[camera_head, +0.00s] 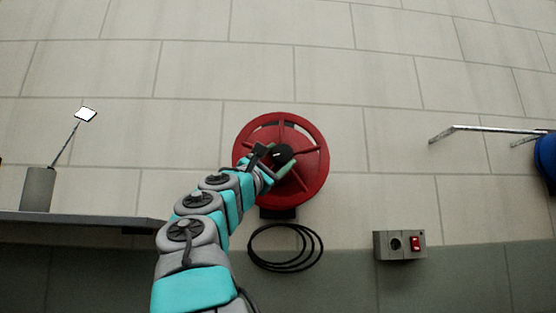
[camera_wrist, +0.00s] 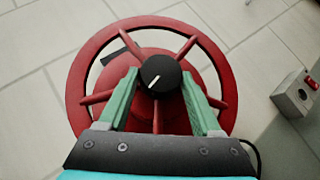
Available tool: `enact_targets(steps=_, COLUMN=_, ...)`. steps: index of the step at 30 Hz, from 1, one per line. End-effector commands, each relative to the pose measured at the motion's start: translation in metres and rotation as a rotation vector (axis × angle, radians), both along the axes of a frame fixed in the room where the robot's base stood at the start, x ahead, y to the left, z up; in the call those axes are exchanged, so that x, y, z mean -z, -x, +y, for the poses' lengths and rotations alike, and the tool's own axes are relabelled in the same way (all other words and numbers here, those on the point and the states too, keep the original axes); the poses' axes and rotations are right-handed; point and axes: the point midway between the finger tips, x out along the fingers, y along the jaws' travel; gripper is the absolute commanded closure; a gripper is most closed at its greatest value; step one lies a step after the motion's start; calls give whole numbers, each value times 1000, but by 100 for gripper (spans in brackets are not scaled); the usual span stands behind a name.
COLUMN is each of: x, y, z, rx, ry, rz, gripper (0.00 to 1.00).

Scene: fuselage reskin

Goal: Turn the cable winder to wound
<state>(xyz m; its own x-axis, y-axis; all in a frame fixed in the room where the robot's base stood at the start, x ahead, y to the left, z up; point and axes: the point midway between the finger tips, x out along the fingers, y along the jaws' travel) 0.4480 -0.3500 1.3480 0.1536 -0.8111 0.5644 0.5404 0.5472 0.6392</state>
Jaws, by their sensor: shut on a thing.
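The cable winder is a red spoked wheel (camera_head: 318,160) on the tiled wall, in the middle of the head view. It also fills much of the wrist view (camera_wrist: 87,57). At its hub is a round black knob (camera_wrist: 160,76) with a white pointer line, which points to the lower left in the wrist view. My gripper (camera_head: 277,160) reaches the hub from the lower left. In the wrist view its two green fingers (camera_wrist: 158,90) stand on either side of the knob, shut on it. A black cable coil (camera_head: 285,248) hangs below the wheel.
A grey box with a red switch (camera_head: 415,243) is on the wall at the lower right. A shelf (camera_head: 80,219) at the left bears a grey cylinder (camera_head: 38,189). A metal rail (camera_head: 490,129) and a blue object (camera_head: 546,158) are at the right.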

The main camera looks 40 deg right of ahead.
Motion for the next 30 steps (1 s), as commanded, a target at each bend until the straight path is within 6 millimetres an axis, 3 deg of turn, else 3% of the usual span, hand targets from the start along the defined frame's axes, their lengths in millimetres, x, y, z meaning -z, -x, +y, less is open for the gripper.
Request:
enact_targets(steps=1, x=0, y=0, z=0, rx=1, ry=0, rz=1, gripper=90)
enact_targets(steps=2, x=0, y=0, z=0, rx=1, ry=0, rz=1, gripper=33)
enact_targets(steps=9, x=0, y=0, z=0, rx=0, ry=0, rz=0, gripper=6)
enact_targets(steps=20, x=3, y=0, z=4, rx=-1, ry=-1, rz=0, gripper=4)
enact_targets(steps=30, x=28, y=8, z=40, rx=-1, ry=1, rz=0, gripper=4)
